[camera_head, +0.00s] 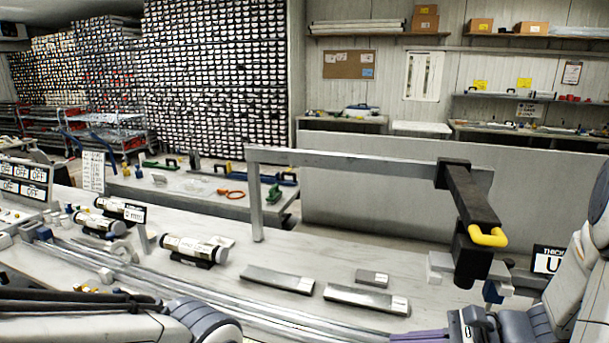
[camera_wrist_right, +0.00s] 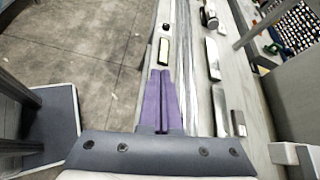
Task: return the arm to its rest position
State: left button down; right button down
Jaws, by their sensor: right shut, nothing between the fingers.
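My right arm comes in from the right in the head view. Its gripper (camera_head: 420,336) shows purple fingers at the bottom edge, low in front of the bench. In the right wrist view the two purple fingers (camera_wrist_right: 161,101) lie side by side, shut and empty, over the bench's front edge and the floor. My left arm (camera_head: 110,322) crosses the lower left of the head view. Its gripper is not visible.
The bench (camera_head: 330,262) holds flat metal bars (camera_head: 278,280) and dark-based cylinders (camera_head: 194,248). A grey frame (camera_head: 340,160) carries a black device (camera_head: 470,215) with a yellow handle, close to my right arm. Rails (camera_head: 150,278) run along the bench front. Floor (camera_wrist_right: 75,60) lies beside it.

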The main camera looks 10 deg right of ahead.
jog(key=s+a+n+g+h, duration=0.3)
jog(key=s+a+n, duration=0.4)
jog(key=n, duration=0.7)
jog(key=s+a+n+g+h, duration=0.3)
jog(key=s+a+n+h, duration=0.3)
jog(key=n, duration=0.8)
jog(key=s+a, duration=0.2)
jog(key=a, duration=0.2)
jog(key=shift+a+r, duration=0.15)
jog(key=shift+r, duration=0.05)
